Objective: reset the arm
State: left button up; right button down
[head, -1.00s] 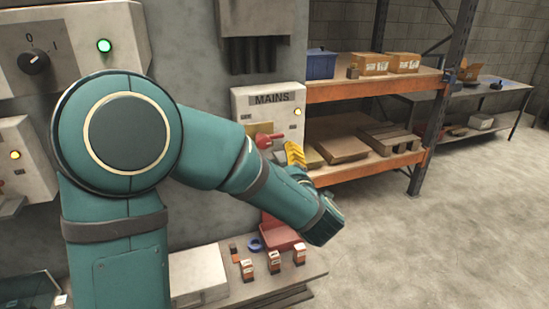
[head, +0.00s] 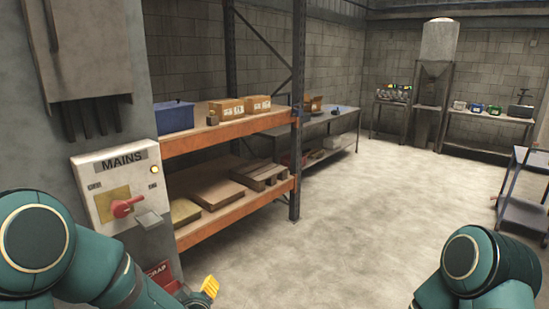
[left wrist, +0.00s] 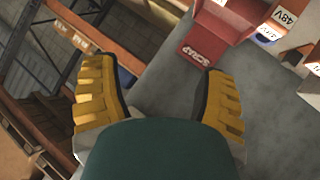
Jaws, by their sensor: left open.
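My left arm (head: 60,260) comes in at the lower left of the head view, folded low in front of the wall. My left gripper (head: 210,286) shows there only as a yellow finger at the bottom edge. In the left wrist view both yellow fingers of the left gripper (left wrist: 158,75) are spread wide with nothing between them. My right arm (head: 480,270) shows at the lower right of the head view; its gripper is out of the picture.
A MAINS box (head: 105,170) with a red handle (head: 127,207) is on the wall above my left arm. A red scrap bin (left wrist: 203,42) lies beyond the left fingers. An orange shelf rack (head: 240,215) stands behind. The middle floor (head: 350,230) is clear.

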pick_arm(q)
jog(key=s+d+f+m+g+h, duration=0.3)
jog(key=s+d+f+m+g, duration=0.1)
jog(key=s+f, duration=0.6)
jog(key=s+d+f+m+g+h+b, duration=0.1)
jog(key=s+d+f+m+g+h, duration=0.3)
jog(key=s+f, duration=0.6)
jog(key=shift+d+f+g+h, duration=0.3)
jog(key=shift+d+f+g, duration=0.6)
jog(key=shift+f+g, duration=0.1)
jog(key=shift+r, duration=0.1)
jog(key=c, duration=0.5)
jog(key=shift+o, duration=0.2)
jog(key=shift+a, duration=0.15)
